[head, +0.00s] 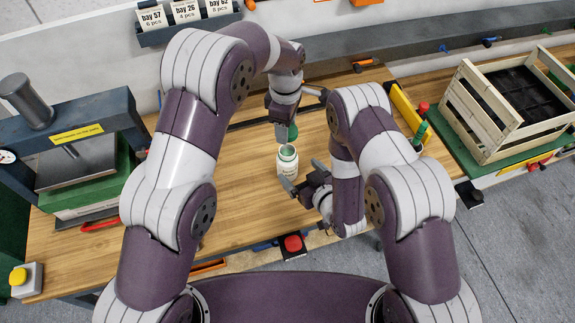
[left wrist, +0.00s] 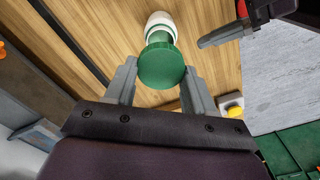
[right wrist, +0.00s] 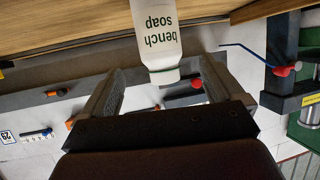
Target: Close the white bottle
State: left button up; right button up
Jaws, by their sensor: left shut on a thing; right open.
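The white bottle (head: 288,163) stands upright on the wooden bench, with its mouth open and uncapped. It carries a "bench soap" label in the right wrist view (right wrist: 158,38). My left gripper (head: 287,131) is shut on a green cap (left wrist: 160,66), held above and just beyond the bottle. In the left wrist view, the white bottle (left wrist: 160,22) lies beyond the cap, partly hidden by it and apart from it. My right gripper (head: 301,174) is open beside the bottle, low on its near right side. Its fingers (right wrist: 165,73) point at the bottle from both sides; contact cannot be told.
A press (head: 75,160) stands at the left of the bench. A wooden crate (head: 490,115) sits on the right-hand bench. A red button (head: 293,243) is at the front edge. The bench left of the bottle (head: 240,190) is clear.

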pick_arm(q)
jog(key=shift+a, duration=0.1)
pick_arm(e)
jog(key=x, duration=0.8)
jog(key=shift+w+a+f, duration=0.15)
jog(key=shift+w+a, duration=0.05)
jog(key=shift+w, duration=0.05)
jog(key=c, duration=1.5)
pick_arm(q)
send_over(286, 155)
jog(key=shift+a+f, duration=0.1)
jog(key=shift+f, duration=2.4)
jog(key=shift+f, duration=0.1)
jog(key=shift+f, duration=0.75)
jog(key=shift+f, duration=0.55)
